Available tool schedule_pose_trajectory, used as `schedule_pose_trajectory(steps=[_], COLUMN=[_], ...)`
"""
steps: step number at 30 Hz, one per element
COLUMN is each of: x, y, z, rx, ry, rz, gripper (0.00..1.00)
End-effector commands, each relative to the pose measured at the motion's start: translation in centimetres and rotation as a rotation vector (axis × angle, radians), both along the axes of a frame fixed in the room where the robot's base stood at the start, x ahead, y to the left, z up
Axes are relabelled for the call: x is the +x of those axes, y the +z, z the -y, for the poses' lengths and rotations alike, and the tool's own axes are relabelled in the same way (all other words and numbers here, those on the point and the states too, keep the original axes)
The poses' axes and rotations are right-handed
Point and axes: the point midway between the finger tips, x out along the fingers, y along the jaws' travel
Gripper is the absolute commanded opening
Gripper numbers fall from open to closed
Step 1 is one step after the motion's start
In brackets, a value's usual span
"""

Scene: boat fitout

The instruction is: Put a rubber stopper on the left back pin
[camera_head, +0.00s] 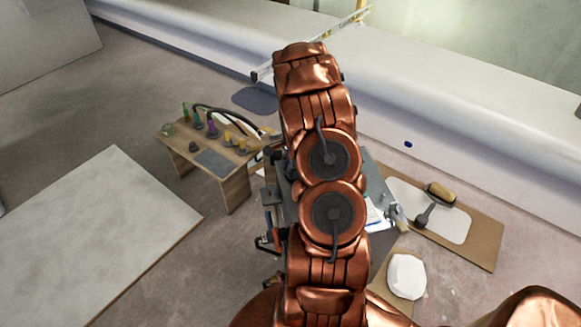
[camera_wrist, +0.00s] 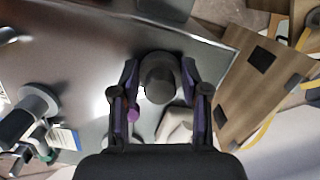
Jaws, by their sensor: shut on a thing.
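In the wrist view my gripper (camera_wrist: 161,92) has its two fingers closed on a dark grey, rounded piece, which looks like the rubber stopper (camera_wrist: 158,78). The piece shows end-on between the fingertips, above a grey metal surface (camera_wrist: 90,50). I cannot make out what lies directly under it. I cannot pick out the left back pin in either view. In the head view my copper-coloured arm covers the gripper, the stopper and much of the grey workbench (camera_head: 380,180).
A small wooden bench (camera_head: 237,190) with green, purple and yellow items stands left of my arm. A board (camera_head: 485,240) with a brush lies at right, near a white lump (camera_head: 406,277). In the wrist view a grey cylindrical object (camera_wrist: 38,101) stands left; a wooden piece (camera_wrist: 240,110) is right.

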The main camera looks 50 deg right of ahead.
Motion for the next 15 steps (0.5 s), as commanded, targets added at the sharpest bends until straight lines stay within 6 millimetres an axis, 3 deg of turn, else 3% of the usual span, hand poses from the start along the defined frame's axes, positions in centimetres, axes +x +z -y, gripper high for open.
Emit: schedule_pose_trajectory(steps=[11,12,15], x=[0.01,0.01,0.01], y=[-0.10,-0.10,-0.10], z=[0.02,0.02,0.02], rx=[0.000,0.000,0.000], ry=[0.000,0.000,0.000], rz=[0.001,0.001,0.001], gripper=[0.11,0.47,0.58])
